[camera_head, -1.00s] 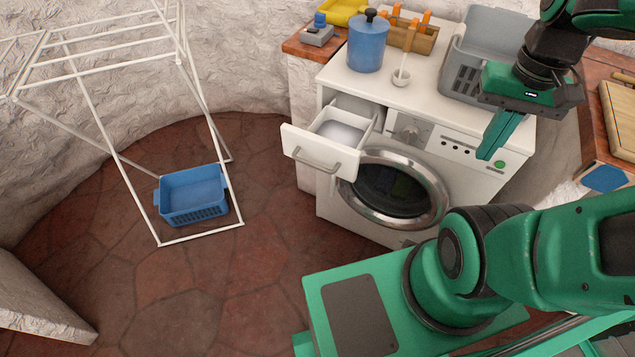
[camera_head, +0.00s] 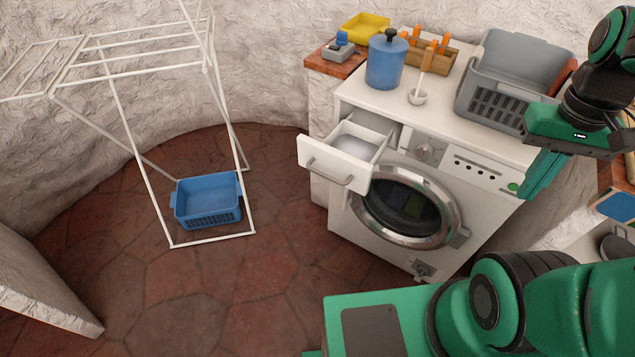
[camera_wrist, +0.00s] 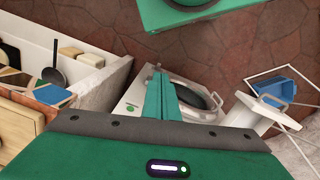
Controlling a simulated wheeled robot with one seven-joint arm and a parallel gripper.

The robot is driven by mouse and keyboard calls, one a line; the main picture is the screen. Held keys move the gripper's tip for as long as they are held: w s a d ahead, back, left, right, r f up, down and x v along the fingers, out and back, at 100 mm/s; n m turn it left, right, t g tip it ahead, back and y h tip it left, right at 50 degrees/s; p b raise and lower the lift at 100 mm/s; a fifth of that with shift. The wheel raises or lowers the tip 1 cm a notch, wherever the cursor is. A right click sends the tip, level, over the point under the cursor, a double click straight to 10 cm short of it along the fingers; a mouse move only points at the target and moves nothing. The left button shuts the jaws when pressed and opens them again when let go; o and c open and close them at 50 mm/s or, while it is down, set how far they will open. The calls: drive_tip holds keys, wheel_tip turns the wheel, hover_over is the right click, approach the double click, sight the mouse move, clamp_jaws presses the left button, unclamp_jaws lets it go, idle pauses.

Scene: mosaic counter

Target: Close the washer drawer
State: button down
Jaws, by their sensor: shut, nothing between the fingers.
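The washer drawer (camera_head: 340,162) is pulled out from the upper left of the white washing machine (camera_head: 470,205), with its grey handle facing out and whitish contents inside. It also shows in the wrist view (camera_wrist: 252,112), right of the fingers. My gripper (camera_head: 535,185) is at the washer's right front corner in the head view, well to the right of the drawer and not touching it. Its green fingers are together and point down, and they also show in the wrist view (camera_wrist: 160,88). The fingers hide part of the washer front in the wrist view.
A drying rack (camera_head: 130,110) and blue basket (camera_head: 208,200) stand on the floor at left. Floor before the drawer is clear.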

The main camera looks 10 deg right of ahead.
drive_tip(key=w+a+f+n+t+h, duration=0.1)
drive_tip(key=w+a+f+n+h, duration=0.3)
drive_tip(key=w+a+n, duration=0.45)
drive_tip(key=w+a+f+n+h, duration=0.4)
drive_tip(key=w+a+n, duration=0.3)
drive_tip(key=a+n, duration=0.25)
drive_tip(key=s+a+f+n+t, duration=0.3)
drive_tip(key=a+n+t, duration=0.15)
drive_tip(key=a, duration=0.45)
drive_tip(key=s+a+f+n+t+h, duration=0.1)
drive_tip(key=s+a+f+n+t, duration=0.1)
drive_tip(key=a+n+t, duration=0.35)
drive_tip(key=s+a+f+n+t, duration=0.25)
drive_tip(key=a+n, duration=0.25)
drive_tip(key=a, duration=0.6)
drive_tip(key=x, duration=1.3)
drive_tip(key=shift+f, duration=0.25)
drive_tip(key=shift+w+d, duration=0.1)
drive_tip(key=shift+d, duration=0.05)
